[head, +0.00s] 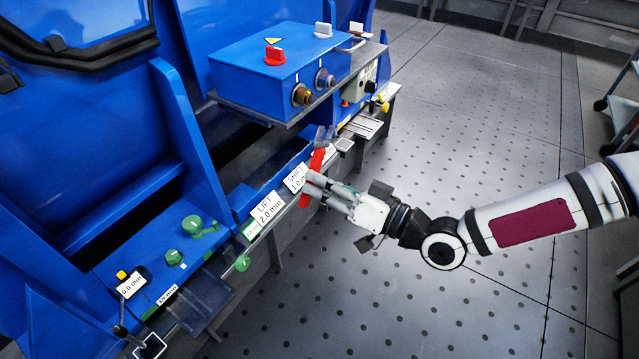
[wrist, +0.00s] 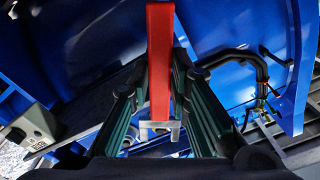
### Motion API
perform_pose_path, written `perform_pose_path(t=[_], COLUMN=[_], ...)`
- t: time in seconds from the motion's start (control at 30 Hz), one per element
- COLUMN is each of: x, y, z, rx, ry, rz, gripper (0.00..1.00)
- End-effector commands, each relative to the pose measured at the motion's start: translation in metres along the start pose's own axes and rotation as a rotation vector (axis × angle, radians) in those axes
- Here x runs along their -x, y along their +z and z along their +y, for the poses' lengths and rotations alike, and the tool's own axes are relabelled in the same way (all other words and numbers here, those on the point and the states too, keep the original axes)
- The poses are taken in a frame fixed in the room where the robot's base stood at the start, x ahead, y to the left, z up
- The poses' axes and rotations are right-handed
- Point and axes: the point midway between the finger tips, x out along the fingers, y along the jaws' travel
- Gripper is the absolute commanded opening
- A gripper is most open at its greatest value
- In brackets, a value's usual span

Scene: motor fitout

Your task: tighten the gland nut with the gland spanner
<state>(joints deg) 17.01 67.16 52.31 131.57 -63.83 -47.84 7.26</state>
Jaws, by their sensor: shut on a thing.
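The gland spanner is a red bar (head: 318,160) held in my gripper (head: 316,186) beside the front ledge of the blue machine. In the wrist view the red bar (wrist: 159,60) runs between the fingers (wrist: 158,105), with a grey forked end (wrist: 158,131) low in the picture. My gripper is shut on it. Two round fittings show on the front of the blue box, a brass one (head: 301,95) and a grey-blue one (head: 324,78). I cannot tell for sure which is the gland nut. The spanner is below them and apart from both.
Green knobs (head: 192,225) sit at lower left.

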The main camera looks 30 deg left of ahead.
Motion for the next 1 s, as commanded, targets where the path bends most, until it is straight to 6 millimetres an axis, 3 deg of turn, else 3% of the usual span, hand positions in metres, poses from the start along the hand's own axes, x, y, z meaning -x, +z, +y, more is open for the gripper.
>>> perform_pose_path(t=[0.27,0.83,1.0], x=[-0.01,-0.061,-0.06], y=[0.0,0.0,-0.012], z=[-0.001,-0.001,-0.001], rx=[0.002,0.001,0.002], ry=[-0.003,-0.002,-0.001], rz=[0.0,0.001,0.002], gripper=[0.0,0.0,0.0])
